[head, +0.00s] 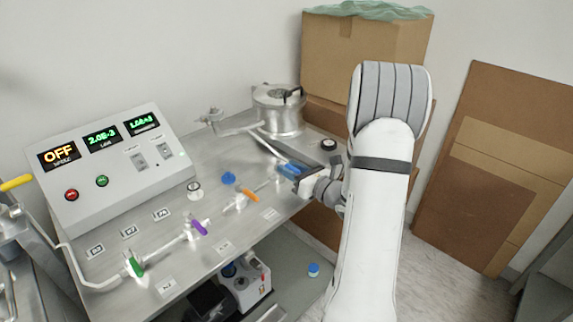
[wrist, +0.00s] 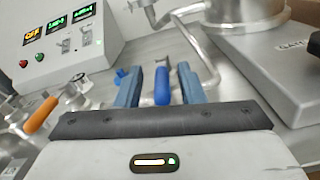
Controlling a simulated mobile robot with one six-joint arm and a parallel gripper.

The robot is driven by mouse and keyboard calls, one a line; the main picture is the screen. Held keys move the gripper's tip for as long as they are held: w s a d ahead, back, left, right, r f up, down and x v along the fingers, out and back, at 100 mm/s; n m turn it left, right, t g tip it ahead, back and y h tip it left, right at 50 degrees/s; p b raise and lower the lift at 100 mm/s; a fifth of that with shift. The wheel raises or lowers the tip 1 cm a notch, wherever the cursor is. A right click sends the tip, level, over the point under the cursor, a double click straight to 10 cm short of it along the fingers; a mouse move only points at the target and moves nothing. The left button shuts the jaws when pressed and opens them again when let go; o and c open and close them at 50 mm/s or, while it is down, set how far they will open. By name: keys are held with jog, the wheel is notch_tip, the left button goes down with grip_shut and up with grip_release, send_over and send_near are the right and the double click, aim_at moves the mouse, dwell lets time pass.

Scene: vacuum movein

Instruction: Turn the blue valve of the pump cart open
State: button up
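The blue valve handle (wrist: 162,87) shows in the wrist view as a rounded blue lever on the steel pipe. It lies between the two blue fingers of my gripper (wrist: 160,84), with a gap visible on each side. My gripper is open around it, and I see no finger touching it. In the head view my gripper (head: 291,169) is at the right part of the pump cart's steel top (head: 160,268), and I cannot tell the blue handle apart from the blue fingers there.
Orange (head: 249,195), purple (head: 198,227) and green (head: 135,265) valve handles sit along the pipe to the left. A round blue knob (head: 228,178) is nearby. A steel chamber (head: 279,110) stands behind. A display box (head: 112,163) is at the left, a cardboard box (head: 365,50) at the back.

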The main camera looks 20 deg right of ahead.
jog(key=shift+x, duration=1)
jog(key=shift+d, duration=0.1)
grip_shut()
